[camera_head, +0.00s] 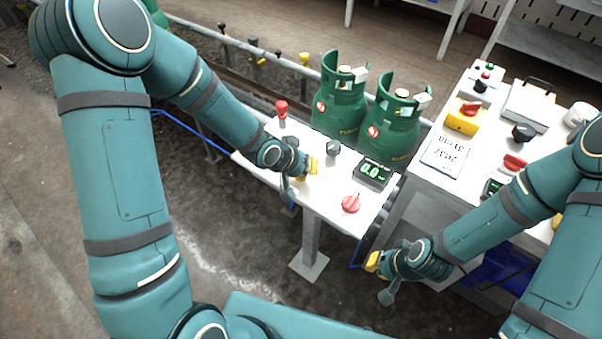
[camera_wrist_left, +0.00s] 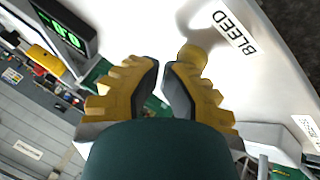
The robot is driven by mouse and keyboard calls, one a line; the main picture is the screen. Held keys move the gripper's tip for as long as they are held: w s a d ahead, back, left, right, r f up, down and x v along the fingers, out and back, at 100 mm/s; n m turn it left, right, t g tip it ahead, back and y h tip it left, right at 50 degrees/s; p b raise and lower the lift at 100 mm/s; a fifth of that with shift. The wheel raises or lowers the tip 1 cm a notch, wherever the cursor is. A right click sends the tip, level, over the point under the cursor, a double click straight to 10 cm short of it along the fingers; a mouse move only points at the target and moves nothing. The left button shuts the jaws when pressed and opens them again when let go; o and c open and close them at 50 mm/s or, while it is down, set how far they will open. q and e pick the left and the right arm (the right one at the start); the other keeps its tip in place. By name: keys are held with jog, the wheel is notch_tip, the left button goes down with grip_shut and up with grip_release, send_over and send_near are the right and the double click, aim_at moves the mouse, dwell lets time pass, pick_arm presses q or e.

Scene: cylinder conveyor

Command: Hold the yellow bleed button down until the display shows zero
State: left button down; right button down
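The yellow bleed button (camera_wrist_left: 192,55) shows in the left wrist view next to the label reading BLEED (camera_wrist_left: 234,30) on the white panel. My left gripper (camera_wrist_left: 164,64) has its yellow fingers nearly together, with a narrow empty gap, and its tips are right at the button. I cannot tell whether they press it. In the head view my left gripper (camera_head: 311,166) reaches down to the panel and mostly hides the button. The display (camera_head: 372,172) reads 0.0 in green; it also shows at an angle in the left wrist view (camera_wrist_left: 66,36). My right gripper (camera_head: 374,262) hangs in front of the panel, away from it.
The white panel (camera_head: 335,205) also carries a red knob (camera_head: 351,203), a black knob (camera_head: 333,148) and a red-topped valve (camera_head: 281,109). Two green gas cylinders (camera_head: 341,95) stand behind it. A bench (camera_head: 425,185) with controls stands at the right.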

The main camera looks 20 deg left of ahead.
dwell(0.8)
pick_arm(q)
jog(key=shift+r+p, duration=0.75)
jog(key=shift+r, duration=0.15)
notch_tip(320, 180, up, 5)
jog(key=p, duration=0.4)
dwell(0.4)
